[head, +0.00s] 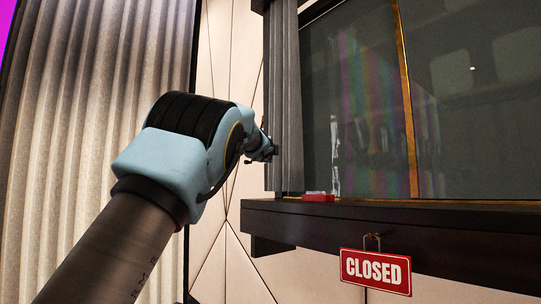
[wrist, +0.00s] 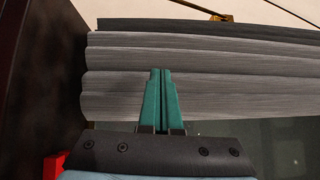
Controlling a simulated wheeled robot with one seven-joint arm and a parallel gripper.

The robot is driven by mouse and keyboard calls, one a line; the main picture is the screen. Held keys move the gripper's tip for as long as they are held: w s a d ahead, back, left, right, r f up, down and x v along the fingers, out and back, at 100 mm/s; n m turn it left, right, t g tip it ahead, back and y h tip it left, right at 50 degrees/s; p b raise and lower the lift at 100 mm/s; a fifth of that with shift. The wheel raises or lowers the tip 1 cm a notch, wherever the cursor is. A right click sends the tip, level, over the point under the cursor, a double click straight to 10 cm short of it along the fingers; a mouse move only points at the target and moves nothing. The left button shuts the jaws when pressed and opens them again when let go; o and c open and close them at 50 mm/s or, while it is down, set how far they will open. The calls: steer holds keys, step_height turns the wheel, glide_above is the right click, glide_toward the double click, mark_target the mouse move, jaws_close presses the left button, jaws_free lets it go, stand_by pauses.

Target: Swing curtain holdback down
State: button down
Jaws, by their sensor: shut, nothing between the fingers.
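A grey gathered curtain (head: 286,85) hangs beside the dark window in the head view. In the wrist view its folds (wrist: 200,55) run sideways across the picture. A small brass piece (wrist: 220,17), which looks like the curtain holdback, shows at the far edge of the folds, with a thin brass arm running up-left from it. My gripper (wrist: 161,72) is shut and empty, with its green fingertips in front of the curtain, apart from the brass piece. I cannot tell if the tips touch the cloth. In the head view my gripper (head: 274,153) is small, at the curtain's left edge; the holdback cannot be made out there.
A dark ledge (head: 400,216) runs under the window (head: 350,100). A red block (head: 318,197) sits on it near the curtain. A red CLOSED sign (head: 376,271) hangs from a hook below. A pale panelled wall (head: 222,60) and a large beige drape (head: 90,120) are left.

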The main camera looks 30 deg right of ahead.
steer(key=s+a+f+b, duration=0.4)
steer(key=s+a+b, duration=0.1)
steer(key=b, duration=0.1)
steer(key=shift+s+a, duration=0.35)
stand_by(0.4)
